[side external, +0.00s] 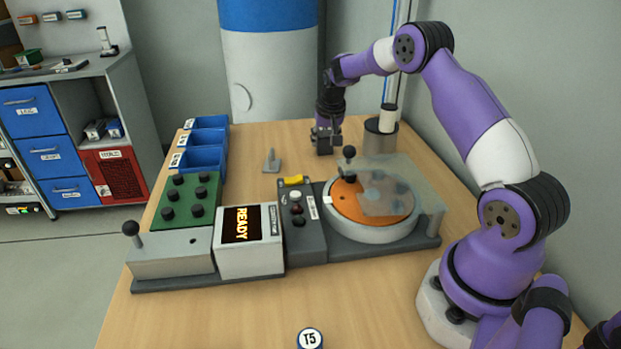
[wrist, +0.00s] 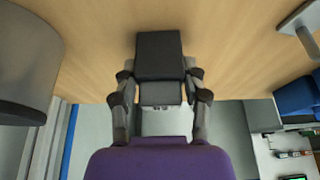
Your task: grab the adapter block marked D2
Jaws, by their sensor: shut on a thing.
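My gripper (side external: 325,132) is at the far side of the wooden table, pointing down. It is shut on a dark grey block (wrist: 159,55), which sits between its fingers in the wrist view. In the side external view the block (side external: 325,148) shows as a small dark shape under the gripper, close to the tabletop; I cannot tell whether it touches it. No D2 mark can be read on the block in either view.
A grey cylinder (side external: 380,140) stands right of my gripper, and a small grey stand (side external: 271,163) left of it. Blue bins (side external: 204,158) line the left edge. Nearer are a turntable (side external: 370,233) under a clear cover and a READY display (side external: 248,226). The table front is mostly clear.

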